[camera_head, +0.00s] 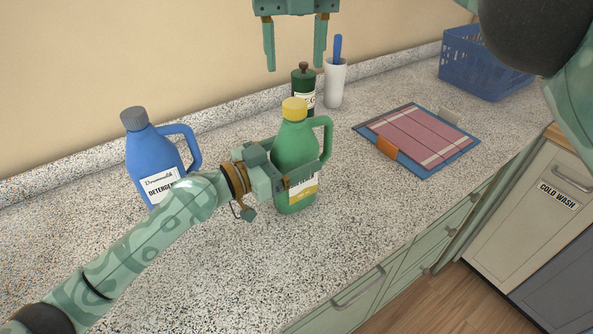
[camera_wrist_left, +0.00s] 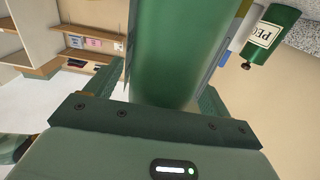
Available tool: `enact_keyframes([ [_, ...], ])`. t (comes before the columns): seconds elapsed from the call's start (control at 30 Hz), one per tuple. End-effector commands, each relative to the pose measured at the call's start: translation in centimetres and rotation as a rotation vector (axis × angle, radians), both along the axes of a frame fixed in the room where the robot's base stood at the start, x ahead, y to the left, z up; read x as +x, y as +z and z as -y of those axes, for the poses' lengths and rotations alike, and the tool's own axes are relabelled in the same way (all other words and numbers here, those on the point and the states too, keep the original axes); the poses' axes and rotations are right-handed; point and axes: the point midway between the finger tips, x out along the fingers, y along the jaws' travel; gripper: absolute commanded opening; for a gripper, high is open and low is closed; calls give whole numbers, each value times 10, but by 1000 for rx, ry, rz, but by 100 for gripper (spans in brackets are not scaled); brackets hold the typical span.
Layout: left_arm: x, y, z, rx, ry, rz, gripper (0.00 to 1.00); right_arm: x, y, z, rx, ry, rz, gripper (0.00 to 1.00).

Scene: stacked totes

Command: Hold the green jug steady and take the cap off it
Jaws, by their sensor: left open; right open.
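The green jug (camera_head: 291,147) stands upright on the speckled counter, with a yellow cap (camera_head: 294,109) on its top and a handle on its right side. My left gripper (camera_head: 300,178) is open around the jug's body, one finger showing across its front. In the left wrist view the green jug (camera_wrist_left: 178,50) fills the space between the fingers of my left gripper (camera_wrist_left: 165,95); I cannot tell whether they touch it. My right gripper (camera_head: 295,45) is open and empty, fingers pointing down, above the cap and apart from it.
A blue detergent jug (camera_head: 152,150) with a grey cap stands left. Behind are a dark green bottle (camera_head: 303,88), also in the left wrist view (camera_wrist_left: 272,38), and a white cup (camera_head: 335,84) holding a blue-handled tool. A folded cloth on a board (camera_head: 416,138) and a blue basket (camera_head: 484,62) lie right.

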Motion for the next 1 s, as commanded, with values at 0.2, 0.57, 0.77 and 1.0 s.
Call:
enact_keyframes([
  [0.2, 5, 0, 9, 1, -1, -1, 82, 0, 0, 0, 0, 0, 0, 55],
  [0.57, 5, 0, 8, 1, 0, -1, 37, 0, 0, 0, 0, 0, 0, 55],
  [0.77, 5, 0, 8, 1, 0, -1, 0, 0, 0, 0, 0, 0, 0, 55],
  [1.0, 5, 0, 8, 1, 0, -1, 0, -2, -7, -7, 28, -50, -23, 55],
])
